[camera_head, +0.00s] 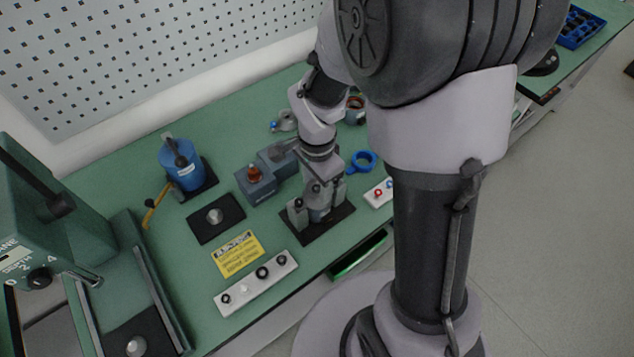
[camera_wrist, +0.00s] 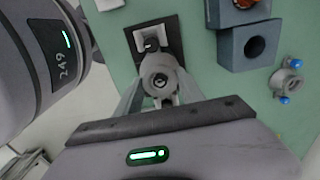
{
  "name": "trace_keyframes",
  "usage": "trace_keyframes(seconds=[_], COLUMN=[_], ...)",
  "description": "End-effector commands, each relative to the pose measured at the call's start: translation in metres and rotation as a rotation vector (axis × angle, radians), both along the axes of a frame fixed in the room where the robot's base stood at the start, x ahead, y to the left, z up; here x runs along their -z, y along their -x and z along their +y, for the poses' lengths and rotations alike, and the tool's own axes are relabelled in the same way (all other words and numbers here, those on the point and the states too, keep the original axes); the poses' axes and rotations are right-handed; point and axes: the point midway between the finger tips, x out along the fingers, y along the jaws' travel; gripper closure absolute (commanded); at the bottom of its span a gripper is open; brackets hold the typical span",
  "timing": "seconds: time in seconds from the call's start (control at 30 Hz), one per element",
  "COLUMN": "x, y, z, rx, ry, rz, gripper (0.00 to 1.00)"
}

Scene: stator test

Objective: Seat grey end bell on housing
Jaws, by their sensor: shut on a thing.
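My gripper (camera_wrist: 152,98) is shut on the grey end bell (camera_wrist: 160,70), a round grey part with a hole in its middle, seen from above in the wrist view. In the head view my gripper (camera_head: 318,200) points down over a black base plate (camera_head: 333,226), whose bare end also shows in the wrist view (camera_wrist: 172,32). The end bell sits between the fingers above this plate. The housing is mostly hidden beneath the end bell and gripper, so I cannot tell whether the two touch.
Blue-grey blocks (camera_wrist: 244,45) stand beside the plate, one with a copper-coloured part. A grey part with blue ends (camera_wrist: 287,82) lies beyond. A blue ring (camera_head: 362,161), a white strip with knobs (camera_head: 256,284), a yellow label (camera_head: 238,254) and a blue canister (camera_head: 183,165) are nearby.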

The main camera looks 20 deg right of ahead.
Motion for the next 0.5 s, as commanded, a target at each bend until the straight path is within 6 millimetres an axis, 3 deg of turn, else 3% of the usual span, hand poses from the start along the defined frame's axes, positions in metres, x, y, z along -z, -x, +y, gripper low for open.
trace_keyframes(seconds=[0.07, 0.1, 0.2, 0.5], x=[-0.0009, -0.0010, -0.0010, -0.0026], y=[-0.0001, -0.0001, -0.0001, -0.0001], z=[0.0000, 0.0000, 0.0000, 0.0000], rx=[0.000, 0.000, 0.000, 0.000], ry=[0.000, 0.000, 0.000, 0.000], rz=[0.000, 0.000, 0.000, 0.000], gripper=[0.87, 0.46, 0.29, 0.29])
